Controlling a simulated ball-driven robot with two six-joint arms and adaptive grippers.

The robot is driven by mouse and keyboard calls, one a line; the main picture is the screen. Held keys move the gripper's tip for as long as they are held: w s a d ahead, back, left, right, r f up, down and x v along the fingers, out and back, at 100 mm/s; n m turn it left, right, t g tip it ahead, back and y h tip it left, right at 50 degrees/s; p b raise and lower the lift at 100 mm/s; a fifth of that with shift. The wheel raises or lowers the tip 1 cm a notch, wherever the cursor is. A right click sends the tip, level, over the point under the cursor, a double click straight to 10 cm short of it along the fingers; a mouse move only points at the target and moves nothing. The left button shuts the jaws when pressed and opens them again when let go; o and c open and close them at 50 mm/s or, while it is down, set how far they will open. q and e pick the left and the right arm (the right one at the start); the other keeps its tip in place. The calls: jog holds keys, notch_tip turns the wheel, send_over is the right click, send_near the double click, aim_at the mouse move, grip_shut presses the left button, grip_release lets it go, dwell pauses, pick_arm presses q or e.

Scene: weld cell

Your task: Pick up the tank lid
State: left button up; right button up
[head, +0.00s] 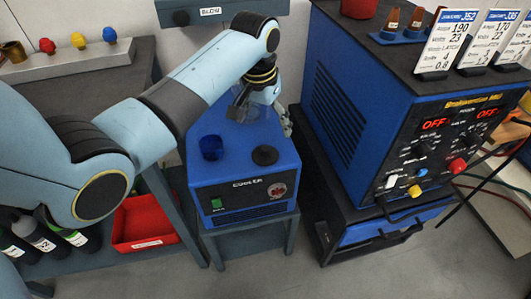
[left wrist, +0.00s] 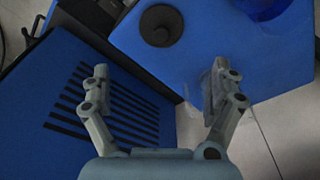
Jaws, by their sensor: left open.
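The tank lid (head: 265,155), a black round disc with a raised centre knob, lies on the blue cooler's top (head: 236,160), toward its right. The lid also shows at the top of the left wrist view (left wrist: 161,24). A dark blue round neck or cup (head: 211,147) stands to its left on the cooler. My left gripper (head: 265,112) is behind the lid in the head view, partly hidden by its own wrist. In the left wrist view its fingers (left wrist: 160,70) are spread apart, with nothing between them; the lid is beyond the fingertips. My right gripper is not in view.
A tall blue welding machine (head: 400,110) stands close on the right of the cooler. A red tray (head: 148,222) and several bottles (head: 45,235) are at the lower left. A control box labelled BLOW (head: 208,12) is behind. Floor in front is clear.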

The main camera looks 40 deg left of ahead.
aim_at(266, 148)
pick_arm(q)
jog(key=f, duration=0.3)
jog(key=f+b, duration=0.1)
jog(key=shift+w+f, duration=0.25)
jog(key=shift+f, duration=0.15)
notch_tip(266, 148, down, 5)
jog(key=shift+f+b, duration=0.1)
jog(key=shift+b, duration=0.6)
jog(key=shift+s, duration=0.1)
jog(key=shift+c, duration=0.4)
jog(key=c, duration=1)
